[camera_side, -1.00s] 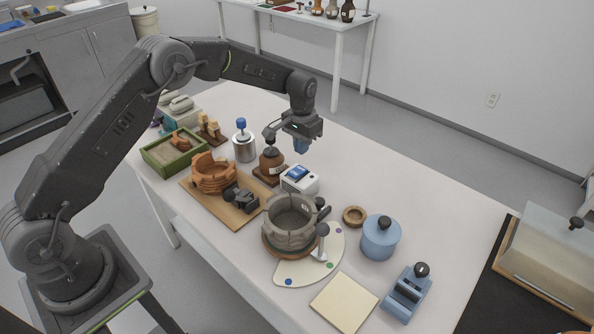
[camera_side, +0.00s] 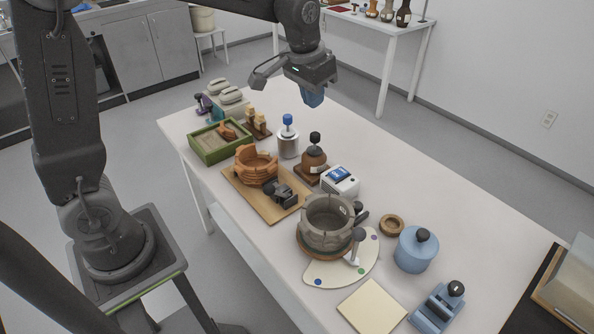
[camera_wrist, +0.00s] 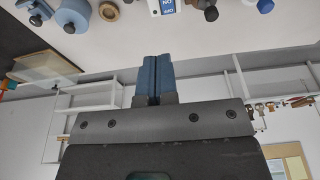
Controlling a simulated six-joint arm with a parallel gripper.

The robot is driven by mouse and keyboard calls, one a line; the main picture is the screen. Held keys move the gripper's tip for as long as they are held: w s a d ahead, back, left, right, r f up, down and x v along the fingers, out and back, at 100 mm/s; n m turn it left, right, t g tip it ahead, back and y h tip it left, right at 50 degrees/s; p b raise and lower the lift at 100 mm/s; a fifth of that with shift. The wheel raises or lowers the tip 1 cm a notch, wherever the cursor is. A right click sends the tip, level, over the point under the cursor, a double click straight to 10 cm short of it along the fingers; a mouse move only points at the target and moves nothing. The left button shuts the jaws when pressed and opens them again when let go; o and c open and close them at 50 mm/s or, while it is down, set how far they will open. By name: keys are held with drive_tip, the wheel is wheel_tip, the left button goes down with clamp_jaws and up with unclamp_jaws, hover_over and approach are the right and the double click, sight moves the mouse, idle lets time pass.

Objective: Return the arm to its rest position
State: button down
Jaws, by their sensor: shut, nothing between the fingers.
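My gripper (camera_side: 313,97) is raised above the far side of the white table in the side view, clear of everything on it. In the wrist view its blue fingers (camera_wrist: 154,82) are together with nothing between them. The orange sherd vessel (camera_side: 256,166) sits on a wooden board (camera_side: 237,187). A green tray (camera_side: 204,155) with brown contents is at the left.
A blue jar (camera_side: 416,250) and a blue tool (camera_side: 436,307) are at the right. The air around my gripper looks free.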

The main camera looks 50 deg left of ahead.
drive_tip(key=s+r+t, duration=0.2)
drive_tip(key=s+t, duration=0.1)
drive_tip(key=s, duration=1.9)
drive_tip(key=shift+s+d+r, duration=0.15)
drive_tip(key=shift+s+d, duration=0.2)
drive_tip(key=shift+d, duration=0.1)
